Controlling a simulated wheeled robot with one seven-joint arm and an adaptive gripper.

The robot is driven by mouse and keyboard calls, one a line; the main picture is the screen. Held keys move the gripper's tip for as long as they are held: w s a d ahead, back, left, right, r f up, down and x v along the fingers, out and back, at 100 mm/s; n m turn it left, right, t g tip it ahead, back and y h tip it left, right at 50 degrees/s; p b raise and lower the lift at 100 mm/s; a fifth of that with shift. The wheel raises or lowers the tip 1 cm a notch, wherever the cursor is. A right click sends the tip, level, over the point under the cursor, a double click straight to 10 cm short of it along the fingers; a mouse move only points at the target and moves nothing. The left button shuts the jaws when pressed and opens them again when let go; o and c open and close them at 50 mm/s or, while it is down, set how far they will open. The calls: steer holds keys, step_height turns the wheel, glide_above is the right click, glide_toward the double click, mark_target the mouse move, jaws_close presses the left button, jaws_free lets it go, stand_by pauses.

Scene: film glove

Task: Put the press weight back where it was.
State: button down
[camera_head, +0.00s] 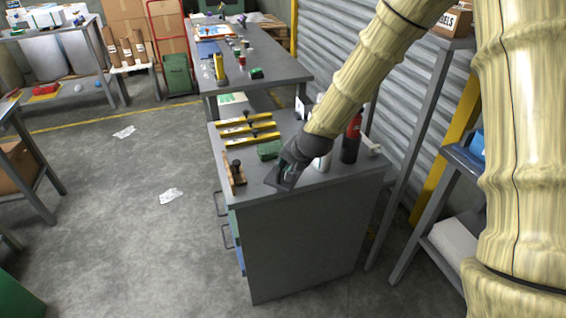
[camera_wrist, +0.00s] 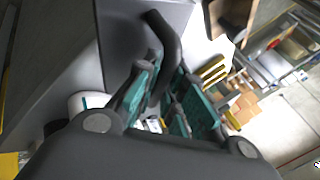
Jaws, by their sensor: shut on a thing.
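The press weight (camera_wrist: 125,45) is a dark grey block with a bent dark handle (camera_wrist: 165,38) in the wrist view. My gripper (camera_wrist: 168,100) has its teal pads shut on that handle. In the head view my gripper (camera_head: 290,168) is over the near part of the grey cabinet top, and the dark weight (camera_head: 275,181) shows below it, partly hidden. The weight looks tilted there. I cannot tell whether it touches the cabinet top.
On the cabinet top (camera_head: 345,178) a wooden tool (camera_head: 234,173), yellow levels (camera_head: 246,128) and a green box (camera_head: 268,150) lie left and behind. A white can (camera_head: 322,161) and a red-and-black bottle (camera_head: 351,140) stand right. A long bench (camera_head: 275,72) stands beyond.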

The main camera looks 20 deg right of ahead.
mark_target(283, 164)
steer(key=w, duration=0.4)
steer(key=shift+w+d+f+p, duration=0.15)
steer(key=shift+w+d+p, duration=0.15)
steer(key=shift+d+p, duration=0.1)
steer(key=shift+f+p, duration=0.3)
steer(key=shift+f, duration=1.45)
steer(key=shift+f, duration=0.1)
steer(key=c, duration=1.5)
jaws_free()
steer(key=shift+s, duration=0.1)
